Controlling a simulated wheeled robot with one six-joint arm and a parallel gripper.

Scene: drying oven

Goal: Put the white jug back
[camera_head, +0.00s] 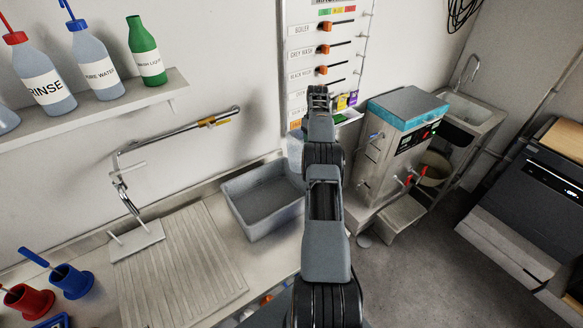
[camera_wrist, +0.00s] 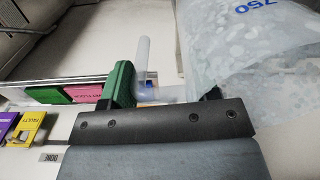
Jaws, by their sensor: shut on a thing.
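The white translucent jug (camera_wrist: 250,60), with a blue 750 mark, fills the upper right of the wrist view and looks tilted there. Its pale handle (camera_wrist: 145,65) runs between the fingers of my gripper (camera_wrist: 165,92), which is shut on it. The left finger pad is green. In the head view, part of the jug (camera_head: 295,152) shows left of my arm, by the back corner of the grey basin. My arm hides the rest of it and most of the gripper.
The grey basin (camera_head: 262,222) and ribbed drainboard (camera_head: 190,262) lie left of my arm. A wall shelf (camera_head: 95,115) holds several bottles. A steel machine with a blue-edged top (camera_head: 405,108) stands to the right.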

